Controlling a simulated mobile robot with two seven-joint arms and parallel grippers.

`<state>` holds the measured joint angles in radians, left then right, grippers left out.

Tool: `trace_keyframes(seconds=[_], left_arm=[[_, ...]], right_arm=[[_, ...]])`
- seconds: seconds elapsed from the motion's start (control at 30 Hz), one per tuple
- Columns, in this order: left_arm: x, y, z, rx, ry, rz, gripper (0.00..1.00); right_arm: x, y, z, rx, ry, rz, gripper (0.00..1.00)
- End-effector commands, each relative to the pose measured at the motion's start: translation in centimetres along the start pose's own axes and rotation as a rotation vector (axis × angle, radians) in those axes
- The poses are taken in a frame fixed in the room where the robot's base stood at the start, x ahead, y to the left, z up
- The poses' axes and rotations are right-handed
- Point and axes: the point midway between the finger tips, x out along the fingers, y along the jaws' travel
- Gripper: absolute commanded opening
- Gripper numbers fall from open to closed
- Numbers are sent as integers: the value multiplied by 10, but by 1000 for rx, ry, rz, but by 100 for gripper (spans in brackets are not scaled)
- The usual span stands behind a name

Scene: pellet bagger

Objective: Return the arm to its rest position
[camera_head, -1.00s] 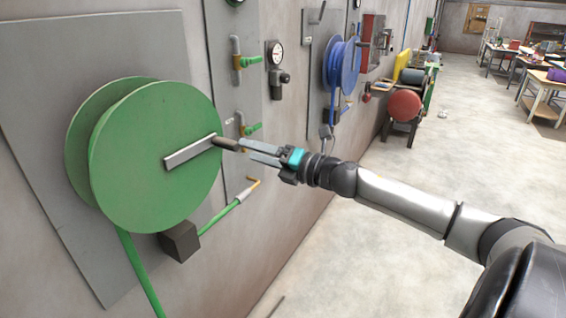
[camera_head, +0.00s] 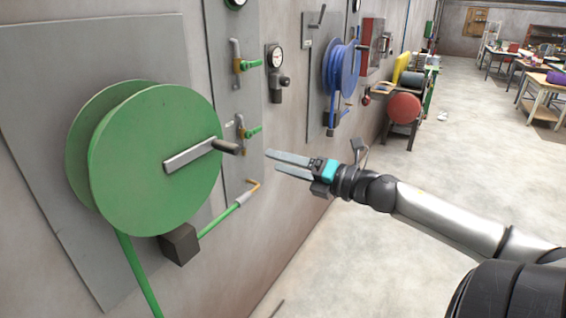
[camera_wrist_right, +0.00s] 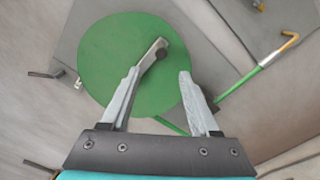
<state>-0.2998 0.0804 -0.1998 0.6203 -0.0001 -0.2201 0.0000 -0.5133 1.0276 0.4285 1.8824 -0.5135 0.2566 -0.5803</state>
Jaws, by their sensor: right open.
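My right gripper (camera_head: 270,162) is open and empty, to the right of the green hose reel (camera_head: 150,165) and apart from it. Its two fingers point left toward the reel's crank handle (camera_head: 225,146), with a gap between. In the right wrist view the open fingers (camera_wrist_right: 158,75) show in front of the green reel (camera_wrist_right: 110,55), and the crank's grey bar (camera_wrist_right: 152,52) appears beside the left fingertip. My right arm reaches in from the lower right. My left gripper is not in view.
A grey panel (camera_head: 40,100) backs the reel on the wall. Green valves (camera_head: 247,65), a gauge (camera_head: 274,56) and a blue reel (camera_head: 340,70) are farther along the wall. A red drum (camera_head: 403,108) stands beyond. The floor (camera_head: 440,150) to the right is open.

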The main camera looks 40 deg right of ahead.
Motion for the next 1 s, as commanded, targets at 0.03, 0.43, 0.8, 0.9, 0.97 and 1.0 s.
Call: trace_keyframes(seconds=[0.03,0.43,0.8,0.9,0.97,1.0], left_arm=[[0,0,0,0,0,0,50],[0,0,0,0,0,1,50],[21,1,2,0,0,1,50],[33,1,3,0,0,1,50],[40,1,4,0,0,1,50],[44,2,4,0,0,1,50]], right_arm=[[0,0,0,0,0,0,62],[0,0,0,0,0,0,62],[-26,-110,-14,263,-140,-159,62],[-49,-182,-37,442,-230,-264,62],[-64,-222,-56,544,-283,-327,62],[-74,-247,-70,612,-315,-368,62]])
